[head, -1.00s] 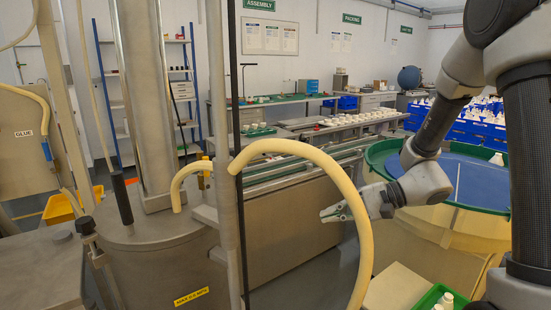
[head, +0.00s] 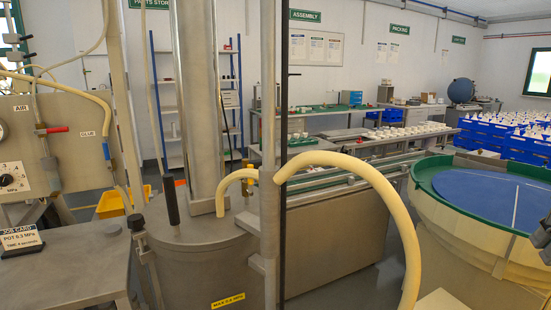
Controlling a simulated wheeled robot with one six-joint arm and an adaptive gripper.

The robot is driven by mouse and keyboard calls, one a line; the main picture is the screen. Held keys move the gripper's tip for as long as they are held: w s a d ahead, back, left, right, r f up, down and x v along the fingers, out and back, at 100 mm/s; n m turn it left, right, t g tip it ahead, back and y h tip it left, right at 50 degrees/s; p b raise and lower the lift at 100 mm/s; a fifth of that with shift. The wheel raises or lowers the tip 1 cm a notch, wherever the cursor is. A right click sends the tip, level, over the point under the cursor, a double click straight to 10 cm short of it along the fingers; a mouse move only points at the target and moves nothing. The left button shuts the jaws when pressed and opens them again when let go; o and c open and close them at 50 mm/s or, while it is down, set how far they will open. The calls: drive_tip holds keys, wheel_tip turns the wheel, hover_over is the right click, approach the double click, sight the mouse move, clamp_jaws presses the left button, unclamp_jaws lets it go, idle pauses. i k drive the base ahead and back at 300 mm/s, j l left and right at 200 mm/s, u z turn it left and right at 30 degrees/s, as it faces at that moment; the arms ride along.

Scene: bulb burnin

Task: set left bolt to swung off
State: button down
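The metal pot (head: 195,270) stands at the lower middle with its round lid (head: 205,232) on. At its left edge is a bolt (head: 136,222) with a dark knob-like top and a rod running down the pot's side. It looks upright against the rim; I cannot tell whether it is seated in a slot. A black-gripped handle (head: 172,202) rises from the lid just right of the bolt. A dark piece, perhaps of my arm, shows at the right edge, far from the pot.
A vertical post (head: 269,200) and a thick cream hose (head: 390,205) stand right of the lid. A metal bench (head: 60,270) with a job card (head: 22,240) lies left of the pot. A round green-rimmed table (head: 433,180) is at the right.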

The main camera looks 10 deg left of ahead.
sight(136, 222)
drive_tip(key=k+u, duration=0.1)
drive_tip(key=u, duration=0.65)
drive_tip(key=i+u, duration=0.1)
drive_tip(key=u, duration=1.25)
